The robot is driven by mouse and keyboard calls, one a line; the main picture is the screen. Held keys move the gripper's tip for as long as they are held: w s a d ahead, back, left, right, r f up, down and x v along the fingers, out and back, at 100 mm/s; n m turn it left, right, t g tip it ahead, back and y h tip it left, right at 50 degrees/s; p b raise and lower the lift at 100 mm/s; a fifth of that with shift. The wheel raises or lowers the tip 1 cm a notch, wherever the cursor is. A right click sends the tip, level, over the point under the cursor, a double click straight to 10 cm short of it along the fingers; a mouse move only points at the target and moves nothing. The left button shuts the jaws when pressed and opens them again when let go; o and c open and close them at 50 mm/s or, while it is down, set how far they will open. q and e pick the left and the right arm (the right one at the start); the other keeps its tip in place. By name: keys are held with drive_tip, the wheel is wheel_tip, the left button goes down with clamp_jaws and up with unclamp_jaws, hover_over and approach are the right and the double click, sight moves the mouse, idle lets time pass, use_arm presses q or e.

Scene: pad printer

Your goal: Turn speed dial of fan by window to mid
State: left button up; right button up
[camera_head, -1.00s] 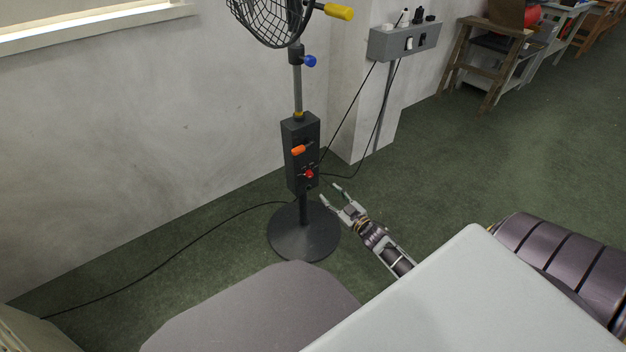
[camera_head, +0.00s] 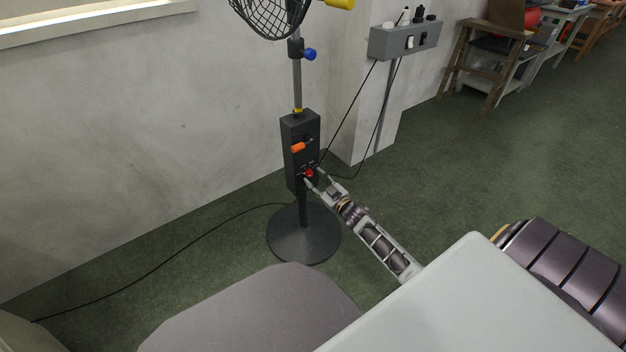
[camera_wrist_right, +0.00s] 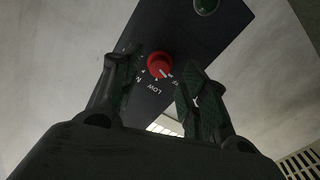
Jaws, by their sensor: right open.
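The fan (camera_head: 296,75) stands on a round dark base by the wall near the window, with a dark control box (camera_head: 300,128) on its pole. The red speed dial (camera_head: 309,173) is low on the box's front, below an orange knob (camera_head: 299,147). In the right wrist view the red dial (camera_wrist_right: 159,65) has a pale pointer line, and "LOW" is printed beside it. My right gripper (camera_head: 313,177) is open at the dial. In the wrist view its fingers (camera_wrist_right: 152,85) are on either side of the dial, with gaps visible. The left gripper is not in view.
A grey outlet box (camera_head: 404,41) with cables is on the pillar to the right. A black cord (camera_head: 160,262) lies on the green floor. A blue knob (camera_head: 310,54) sits higher on the pole.

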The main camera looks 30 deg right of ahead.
sight(309, 173)
drive_tip(key=shift+w+a+b, duration=0.1)
drive_tip(key=shift+w+b, duration=0.25)
drive_tip(key=shift+w, duration=0.8)
clamp_jaws()
